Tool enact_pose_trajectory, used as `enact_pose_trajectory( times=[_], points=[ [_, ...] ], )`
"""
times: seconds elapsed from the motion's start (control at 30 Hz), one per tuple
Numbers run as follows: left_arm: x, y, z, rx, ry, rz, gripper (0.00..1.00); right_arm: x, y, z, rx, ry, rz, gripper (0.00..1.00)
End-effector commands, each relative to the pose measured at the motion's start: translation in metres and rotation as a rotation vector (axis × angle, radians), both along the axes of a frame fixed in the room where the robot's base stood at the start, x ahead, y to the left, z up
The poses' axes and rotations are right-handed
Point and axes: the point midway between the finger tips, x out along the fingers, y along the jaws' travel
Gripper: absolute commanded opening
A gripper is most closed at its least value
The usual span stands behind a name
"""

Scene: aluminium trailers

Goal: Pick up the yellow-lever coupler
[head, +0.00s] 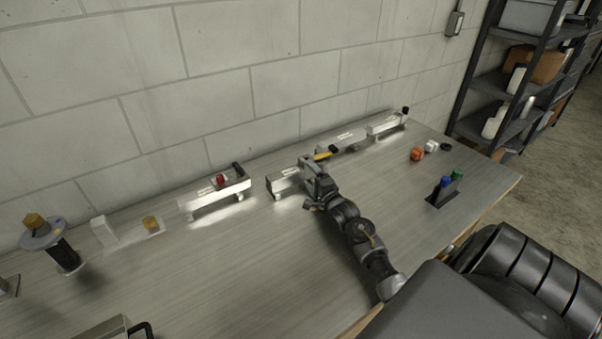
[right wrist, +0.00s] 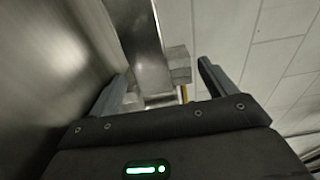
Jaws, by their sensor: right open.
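The yellow lever (head: 327,154) shows in the head view just behind my right gripper (head: 309,172), by an aluminium trailer (head: 284,181) near the wall. The coupler's body is mostly hidden by the gripper. In the right wrist view my right gripper (right wrist: 160,72) is open, with its two fingers apart. A shiny metal beam (right wrist: 145,45) and a grey block (right wrist: 179,64) show between and beyond the fingers. A thin yellow strip (right wrist: 184,93) shows near the gripper's palm. I cannot tell whether the fingers touch anything. My left gripper is not in view.
Another trailer with a red part (head: 220,181) stands to the left; a further trailer (head: 385,125) stands at the back right. An orange piece (head: 417,154), a white piece (head: 431,146) and a black holder (head: 441,195) are at the right. The block wall (head: 220,100) is close behind. The front middle tabletop is clear.

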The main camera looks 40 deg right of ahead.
Motion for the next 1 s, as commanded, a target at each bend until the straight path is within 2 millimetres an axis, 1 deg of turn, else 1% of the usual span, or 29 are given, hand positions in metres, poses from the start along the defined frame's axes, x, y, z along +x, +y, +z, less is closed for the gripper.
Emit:
enact_pose_trajectory(
  times=[0.07,0.13,0.3,0.43,0.57,0.77,0.87,1.0],
  points=[
    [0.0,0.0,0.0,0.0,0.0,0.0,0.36,0.002,0.0,0.0,0.0,0.0,0.0,0.84],
    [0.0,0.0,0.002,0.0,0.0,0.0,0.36,0.009,-0.002,0.002,0.0,-0.002,0.0,0.84],
    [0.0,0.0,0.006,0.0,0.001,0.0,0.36,0.036,-0.008,0.003,-0.002,-0.001,-0.001,0.84],
    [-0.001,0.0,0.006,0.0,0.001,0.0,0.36,0.051,-0.011,0.002,0.0,-0.001,0.0,0.84],
    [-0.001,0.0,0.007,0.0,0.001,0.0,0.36,0.057,-0.012,0.001,-0.001,0.0,0.0,0.84],
    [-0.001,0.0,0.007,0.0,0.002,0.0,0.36,0.057,-0.012,0.001,-0.001,0.0,0.0,0.84],
    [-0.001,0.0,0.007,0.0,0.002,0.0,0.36,0.057,-0.012,0.001,-0.001,0.0,0.0,0.72],
    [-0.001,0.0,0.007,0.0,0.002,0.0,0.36,0.057,-0.012,0.001,-0.001,0.0,0.0,0.54]
  ],
)
